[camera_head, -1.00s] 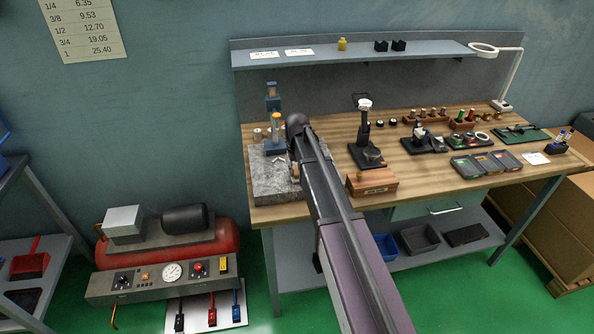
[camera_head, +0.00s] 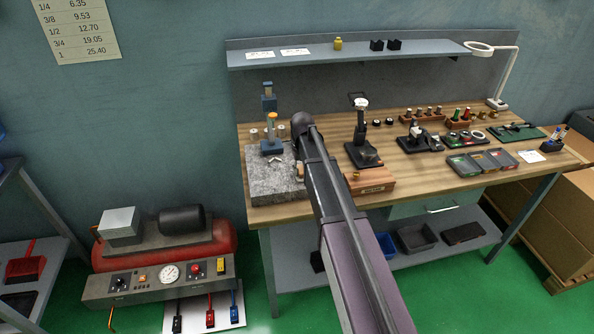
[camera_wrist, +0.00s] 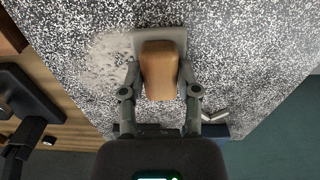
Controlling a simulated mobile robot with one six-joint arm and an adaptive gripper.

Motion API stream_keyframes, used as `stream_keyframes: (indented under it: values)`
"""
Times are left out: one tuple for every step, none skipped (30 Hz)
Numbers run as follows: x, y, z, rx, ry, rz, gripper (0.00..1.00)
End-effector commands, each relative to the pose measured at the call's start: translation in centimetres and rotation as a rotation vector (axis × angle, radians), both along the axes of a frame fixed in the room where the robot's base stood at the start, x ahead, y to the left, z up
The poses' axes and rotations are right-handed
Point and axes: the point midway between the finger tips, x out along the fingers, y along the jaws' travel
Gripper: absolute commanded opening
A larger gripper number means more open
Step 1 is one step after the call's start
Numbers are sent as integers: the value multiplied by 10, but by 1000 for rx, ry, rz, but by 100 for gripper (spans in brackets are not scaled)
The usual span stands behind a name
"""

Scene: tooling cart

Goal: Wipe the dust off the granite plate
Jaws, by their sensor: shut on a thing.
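The granite plate (camera_head: 266,182) is a grey speckled slab on the left end of the wooden bench. It fills most of the wrist view (camera_wrist: 255,55). My gripper (camera_wrist: 160,80) is shut on a wooden block (camera_wrist: 159,72) with a flat grey pad (camera_wrist: 142,40) under it. The pad is over the plate; I cannot tell how firmly it touches. A pale dust patch (camera_wrist: 108,62) lies on the plate just left of the pad. In the head view my arm hides most of the gripper.
A blue stand (camera_head: 269,120) stands at the plate's back edge, with small cylinders beside it. A wooden box (camera_head: 371,182) and a black gauge stand (camera_head: 361,135) are right of my arm. A shelf (camera_head: 350,54) spans the back. The plate's left front is clear.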

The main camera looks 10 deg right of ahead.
Motion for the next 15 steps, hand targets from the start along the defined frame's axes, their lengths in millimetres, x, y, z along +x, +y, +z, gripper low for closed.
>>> stream_keyframes:
  values:
    - [0,-3,0,0,0,-1,4]
    - [0,-4,0,0,0,0,4]
    - [0,-5,0,0,0,0,4]
    - [0,-6,0,0,0,0,4]
    - [0,-6,0,0,0,0,4]
    - [0,-6,0,0,0,0,4]
    - [0,-7,0,0,0,0,4]
    - [0,-6,0,0,0,0,4]
    - [0,-6,0,0,0,0,4]
    - [0,-6,0,0,0,0,4]
    - [0,-6,0,0,0,0,4]
    - [0,-6,0,0,0,0,4]
    - [0,-6,0,0,0,0,4]
    - [0,-6,0,0,0,0,4]
    - [0,-6,0,0,0,0,4]
